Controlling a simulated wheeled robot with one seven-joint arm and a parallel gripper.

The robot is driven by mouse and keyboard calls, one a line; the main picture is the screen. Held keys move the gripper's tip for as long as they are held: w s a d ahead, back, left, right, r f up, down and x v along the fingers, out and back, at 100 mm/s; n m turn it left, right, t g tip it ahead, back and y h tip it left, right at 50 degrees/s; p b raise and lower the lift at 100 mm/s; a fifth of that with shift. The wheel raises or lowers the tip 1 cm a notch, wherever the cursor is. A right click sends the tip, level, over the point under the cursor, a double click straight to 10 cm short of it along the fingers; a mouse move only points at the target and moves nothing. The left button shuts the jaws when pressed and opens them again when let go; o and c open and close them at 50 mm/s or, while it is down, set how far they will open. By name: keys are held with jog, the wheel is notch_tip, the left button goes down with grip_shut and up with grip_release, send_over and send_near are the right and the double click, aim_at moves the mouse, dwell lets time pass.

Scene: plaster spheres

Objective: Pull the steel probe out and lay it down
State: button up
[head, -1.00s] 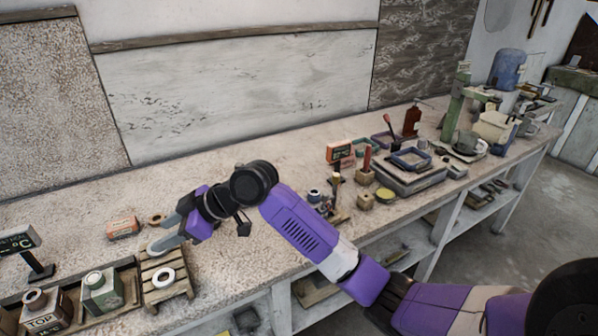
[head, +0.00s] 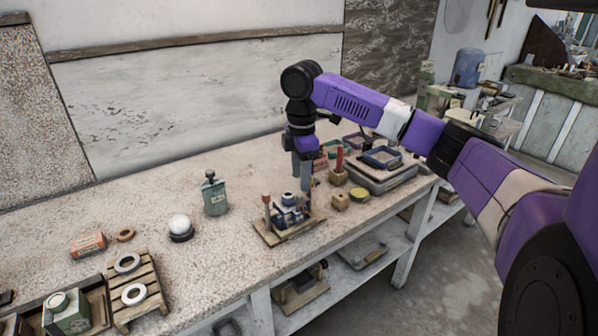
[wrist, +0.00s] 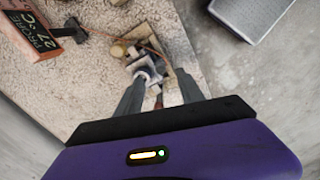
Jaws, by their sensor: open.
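My gripper (head: 301,180) points down over a small blue-grey clamp fixture (head: 289,213) on a wooden board (head: 272,238) near the bench's front edge. In the wrist view, the open fingers (wrist: 160,78) stand either side of part of this fixture (wrist: 143,72), with nothing visibly gripped. A white round part shows in the fixture. A thin orange cable (wrist: 100,33) runs from the dark probe display (wrist: 32,36), reading 27 °C, towards the fixture. I cannot clearly make out the steel probe; the fixture and fingers may hide it.
A white ball (head: 180,223) on a dark ring and a green bottle (head: 215,196) stand to the left. A slatted rack (head: 150,290) with pale rings lies farther left. Trays (head: 395,174) and small blocks crowd the right. Bench (head: 120,200) behind the ball is clear.

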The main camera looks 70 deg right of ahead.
aim_at(300, 196)
jog(key=shift+w+f, duration=0.15)
jog(key=shift+f, duration=3.05)
jog(key=shift+c, duration=0.3)
grip_shut()
jog(key=c, duration=0.9)
grip_release()
jog(key=shift+r+p, duration=0.25)
jog(key=shift+p, duration=0.15)
grip_shut()
jog(key=shift+r+p, duration=2.35)
jog(key=shift+r, duration=0.35)
jog(key=shift+f, duration=0.1)
